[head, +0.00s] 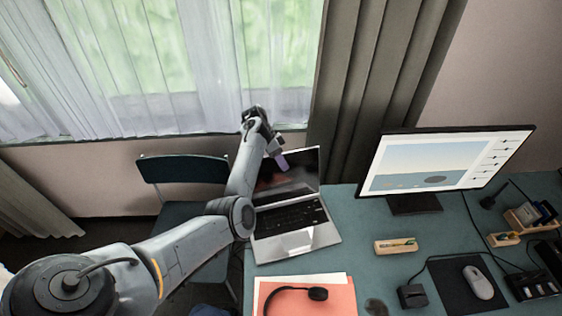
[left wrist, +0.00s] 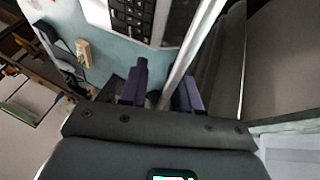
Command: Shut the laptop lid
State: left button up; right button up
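The laptop stands open on the left part of the teal desk, its silver keyboard base (head: 292,236) flat and its dark-screened lid (head: 308,172) raised. My left gripper (head: 280,160) is at the upper part of the lid and hides some of the screen. In the left wrist view, my left gripper (left wrist: 161,92) has its two purple fingers apart, with the thin lid (left wrist: 190,58) seen edge-on between them. A gap shows beside the lid, so it does not look clamped. The keyboard base (left wrist: 150,18) shows at the top. My right gripper is not in view.
A monitor (head: 440,163) stands right of the laptop. A wooden block (head: 396,246), mouse (head: 478,282) and cables lie on the desk (head: 350,220). A headset (head: 316,294) rests on an orange folder (head: 335,300) in front. Curtains (head: 375,70) and a chair (head: 180,170) are behind.

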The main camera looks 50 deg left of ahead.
pick_arm(q)
grip_shut()
dwell(1.4)
